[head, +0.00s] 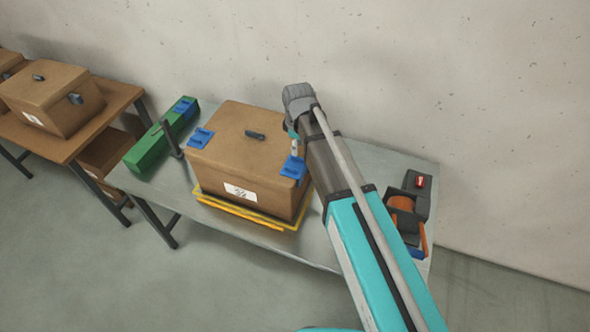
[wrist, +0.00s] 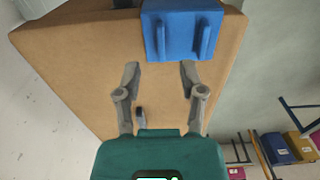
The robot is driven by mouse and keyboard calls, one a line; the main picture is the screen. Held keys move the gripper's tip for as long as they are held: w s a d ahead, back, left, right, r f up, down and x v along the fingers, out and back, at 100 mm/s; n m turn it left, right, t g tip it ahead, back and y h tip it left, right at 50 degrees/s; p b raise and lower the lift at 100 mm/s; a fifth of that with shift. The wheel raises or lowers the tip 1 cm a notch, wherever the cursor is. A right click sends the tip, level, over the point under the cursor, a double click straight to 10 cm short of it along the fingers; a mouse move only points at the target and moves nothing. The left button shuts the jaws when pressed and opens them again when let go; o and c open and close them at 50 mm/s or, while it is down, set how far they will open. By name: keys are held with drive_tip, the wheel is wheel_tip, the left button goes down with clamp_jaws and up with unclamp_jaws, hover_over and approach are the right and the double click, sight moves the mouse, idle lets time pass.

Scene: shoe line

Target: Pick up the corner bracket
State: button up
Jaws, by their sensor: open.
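In the wrist view, a blue corner bracket (wrist: 182,30) with two raised ribs sits at a corner of the brown box (wrist: 75,70). My gripper (wrist: 160,72) is open and empty above the box top, its fingertips just short of the bracket in the picture; I cannot tell the height gap. In the head view, blue brackets sit on the front left (head: 201,138) and front right (head: 293,168) corners of the box (head: 235,140). Another blue bracket (head: 184,106) lies in the green holder (head: 150,150). My arm hides the box's back right side, and the gripper's fingers are largely hidden.
The box stands on a yellow frame (head: 240,212) on the grey table (head: 285,250). A dark tool holder (head: 410,210) with an orange part stands at the right end. A dark upright post (head: 170,138) stands left of the box. A wooden table with boxes is farther left.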

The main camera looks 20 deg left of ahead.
sight(298, 158)
idle(0.4)
drive_tip(key=shift+s+d+f+b, duration=0.1)
drive_tip(key=shift+d+f+b, duration=0.05)
drive_tip(key=shift+f+b, duration=2.45)
drive_tip(key=shift+c, duration=0.2)
clamp_jaws()
